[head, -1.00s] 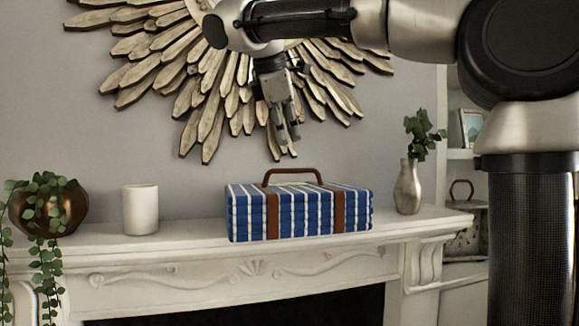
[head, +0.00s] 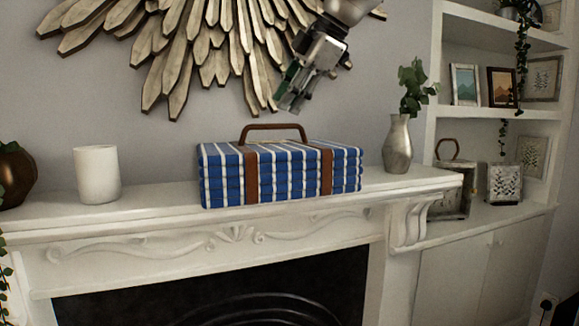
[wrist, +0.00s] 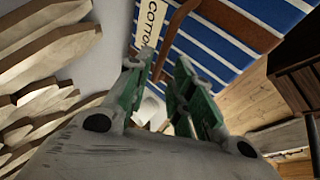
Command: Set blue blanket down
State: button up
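The blue blanket (head: 282,178), folded with white stripes, brown straps and a brown handle (head: 273,127), rests on the white mantel (head: 150,196) in the head view. My gripper (head: 288,101) is above the blanket, tilted, with a gap between it and the handle. In the wrist view, the gripper's two green-sided fingers (wrist: 164,64) are apart with nothing between them. The blanket's striped top (wrist: 225,35) and a cream "COTTON" label (wrist: 147,32) lie beyond the fingertips. The blanket's back side is hidden.
A white candle (head: 97,175) stands left of the blanket and a silver vase (head: 397,145) with leaves to its right. A wooden sunburst (head: 190,45) hangs on the wall close behind my gripper. Shelves with frames (head: 501,87) stand at the right.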

aim_at(274, 126)
jog(key=x, duration=0.7)
jog(key=shift+w+a+f, duration=0.1)
jog(key=shift+f, duration=0.3)
grip_shut()
